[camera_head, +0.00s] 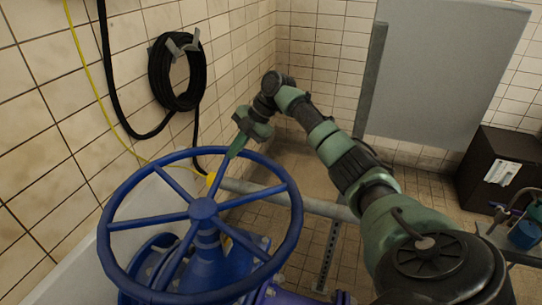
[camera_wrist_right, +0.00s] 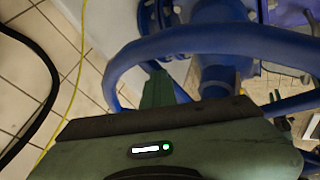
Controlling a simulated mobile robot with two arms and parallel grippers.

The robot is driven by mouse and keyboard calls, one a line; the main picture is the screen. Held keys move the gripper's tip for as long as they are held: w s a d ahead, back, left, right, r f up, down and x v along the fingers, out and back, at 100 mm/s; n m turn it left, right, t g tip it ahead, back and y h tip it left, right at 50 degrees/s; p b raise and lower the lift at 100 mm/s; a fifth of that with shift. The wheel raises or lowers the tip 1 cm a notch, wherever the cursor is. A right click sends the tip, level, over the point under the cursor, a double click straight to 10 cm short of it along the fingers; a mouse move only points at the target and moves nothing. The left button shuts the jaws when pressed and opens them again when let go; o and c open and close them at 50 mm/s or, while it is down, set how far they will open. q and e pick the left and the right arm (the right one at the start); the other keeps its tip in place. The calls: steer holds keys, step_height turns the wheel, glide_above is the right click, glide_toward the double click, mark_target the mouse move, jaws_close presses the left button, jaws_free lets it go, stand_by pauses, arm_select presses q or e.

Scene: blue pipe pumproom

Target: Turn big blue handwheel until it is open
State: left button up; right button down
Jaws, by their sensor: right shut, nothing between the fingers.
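The big blue handwheel (camera_head: 297,215) stands in the lower left of the head view, on a blue valve body (camera_head: 215,262). Its spokes meet at a round hub. My right gripper (camera_head: 231,156) points down at the far rim of the wheel. Its fingers are shut with nothing between them. In the right wrist view the green fingers (camera_wrist_right: 158,92) show against the inside of the blue rim (camera_wrist_right: 230,40). I cannot tell whether they touch the rim. My left gripper is not in view.
A black hose coil (camera_head: 177,75) hangs on the tiled wall at the left, with a yellow cable (camera_head: 91,80) beside it. A grey pipe (camera_head: 290,200) runs behind the wheel. A grey panel (camera_head: 440,70) and a dark box (camera_head: 498,170) stand at the right.

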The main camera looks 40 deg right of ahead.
mark_target(215, 149)
steer(key=shift+w+a+f+b, duration=0.1)
steer(key=shift+w+a, duration=0.45)
steer(key=shift+w, duration=0.3)
steer(key=shift+w+a+f+b, duration=0.1)
steer(key=shift+w+a, duration=0.45)
steer(key=shift+w, duration=0.35)
steer(key=shift+w+a+f+b, duration=0.1)
steer(key=shift+w+a, duration=0.45)
steer(key=shift+w, duration=0.3)
